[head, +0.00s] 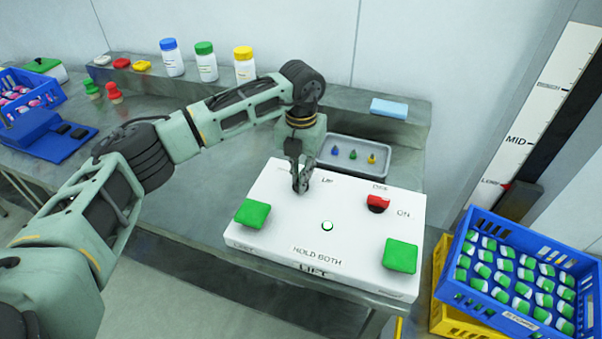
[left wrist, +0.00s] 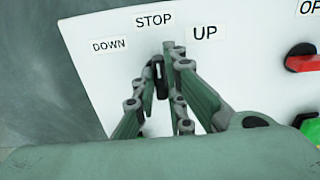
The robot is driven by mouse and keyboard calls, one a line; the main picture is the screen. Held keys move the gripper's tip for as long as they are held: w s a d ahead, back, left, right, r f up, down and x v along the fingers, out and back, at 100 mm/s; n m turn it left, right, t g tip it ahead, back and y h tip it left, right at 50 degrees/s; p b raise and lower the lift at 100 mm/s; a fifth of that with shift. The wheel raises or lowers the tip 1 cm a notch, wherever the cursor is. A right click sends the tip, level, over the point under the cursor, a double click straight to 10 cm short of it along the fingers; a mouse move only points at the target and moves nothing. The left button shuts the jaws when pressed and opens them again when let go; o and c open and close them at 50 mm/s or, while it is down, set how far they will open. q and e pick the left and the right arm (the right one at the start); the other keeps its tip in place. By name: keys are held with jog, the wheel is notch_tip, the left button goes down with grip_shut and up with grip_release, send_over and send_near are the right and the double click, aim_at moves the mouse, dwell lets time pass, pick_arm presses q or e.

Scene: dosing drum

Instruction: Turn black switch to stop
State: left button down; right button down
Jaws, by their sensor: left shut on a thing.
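The white control box (head: 275,215) stands on the metal table. My left gripper (head: 299,186) reaches down to its back left part and hides most of the black switch there. In the left wrist view, my left gripper (left wrist: 169,62) is shut on the black switch (left wrist: 158,70), with a finger on each side. The switch's visible dark end lies below the STOP label (left wrist: 154,21), between the DOWN label (left wrist: 109,45) and the UP label (left wrist: 205,31). Its exact angle is hard to tell behind the fingers. My right gripper is not in view.
The box also carries two green buttons (head: 253,213) (head: 400,255), a red switch (head: 378,203) and a small white round light (head: 327,225). A grey tray (head: 385,168) sits behind it. A blue crate (head: 450,285) stands at the right. A wall scale (head: 535,115) has a red pointer near LOW.

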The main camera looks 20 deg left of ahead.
pick_arm(q)
jog(key=c, duration=1.8)
grip_release()
notch_tip(320, 180, up, 12)
